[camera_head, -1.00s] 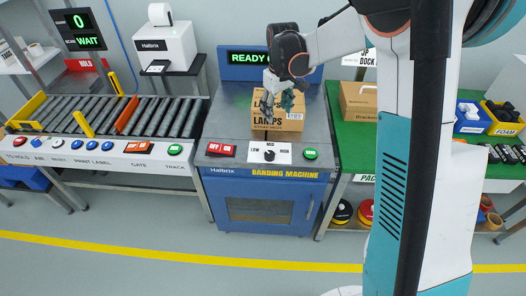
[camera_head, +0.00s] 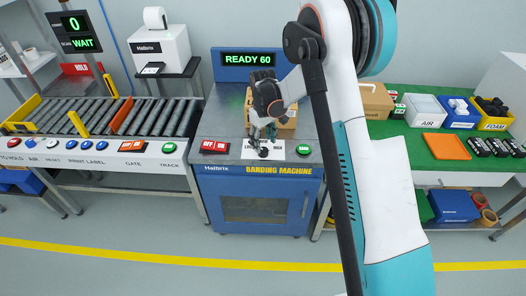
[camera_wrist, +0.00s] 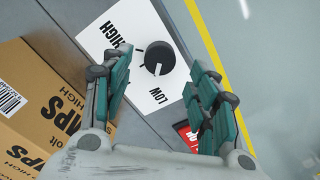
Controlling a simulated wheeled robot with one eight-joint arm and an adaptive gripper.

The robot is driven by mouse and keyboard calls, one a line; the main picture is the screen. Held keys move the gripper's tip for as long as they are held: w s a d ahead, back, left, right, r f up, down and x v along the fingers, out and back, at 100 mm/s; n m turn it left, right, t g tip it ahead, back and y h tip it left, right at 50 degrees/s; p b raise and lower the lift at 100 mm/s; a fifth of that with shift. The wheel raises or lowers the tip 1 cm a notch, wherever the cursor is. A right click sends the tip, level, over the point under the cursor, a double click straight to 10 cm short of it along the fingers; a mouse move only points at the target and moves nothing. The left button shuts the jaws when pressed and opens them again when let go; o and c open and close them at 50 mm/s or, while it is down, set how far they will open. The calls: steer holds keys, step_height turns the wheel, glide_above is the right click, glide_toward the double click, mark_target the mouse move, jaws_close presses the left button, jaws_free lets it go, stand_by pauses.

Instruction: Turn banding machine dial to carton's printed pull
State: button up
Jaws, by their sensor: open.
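The dial (camera_wrist: 159,58) is a round black knob on a white card (camera_wrist: 139,93) in the wrist view. A white mark on it points toward the LOW lettering. HIGH lettering also shows. In the head view the dial (camera_head: 263,152) sits at the front of the banding machine (camera_head: 222,186). My gripper (camera_head: 265,137) is just above and behind it, open, its teal fingers apart with nothing between them. The wrist view shows the gripper (camera_wrist: 160,88) too. The brown carton (camera_head: 287,131) stands behind the gripper, partly hidden. The wrist view shows the carton (camera_wrist: 35,85) with partly cut-off black print.
A red OFF button (camera_head: 214,147) is left of the dial and a green button (camera_head: 303,150) right of it. A roller conveyor (camera_head: 95,117) lies left; a green table (camera_head: 400,135) lies right.

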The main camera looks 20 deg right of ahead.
mark_target(263, 150)
steer(key=shift+f+b, duration=0.55)
steer(key=shift+f, duration=1.55)
steer(key=c, duration=1.1)
